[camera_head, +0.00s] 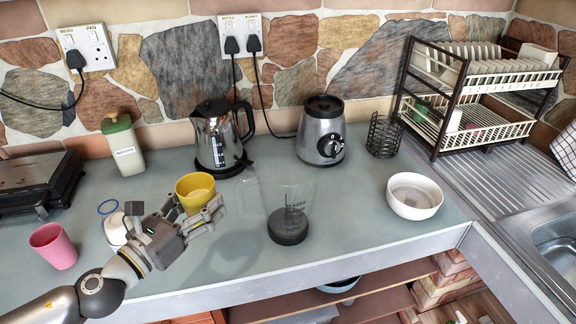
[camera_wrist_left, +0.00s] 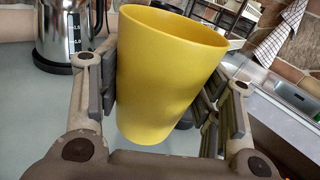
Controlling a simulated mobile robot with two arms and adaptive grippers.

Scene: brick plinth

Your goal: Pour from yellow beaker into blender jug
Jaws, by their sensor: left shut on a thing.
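The yellow beaker (camera_head: 196,188) is in my left gripper (camera_head: 205,212), whose fingers are closed around its sides. In the left wrist view the yellow beaker (camera_wrist_left: 168,75) fills the middle and looks slightly tilted, with a gripper finger (camera_wrist_left: 108,75) on each side. What is inside it cannot be seen. The clear blender jug (camera_head: 288,212) stands upright on the counter, its dark base down, to the right of my left gripper. The beaker is apart from the jug. My right gripper does not show.
A steel kettle (camera_head: 219,140) and the blender motor base (camera_head: 322,130) stand behind. A white bowl (camera_head: 414,196) is right of the jug. A pink cup (camera_head: 53,246) is at the left. A dish rack (camera_head: 470,90) and sink (camera_head: 562,252) are at the right.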

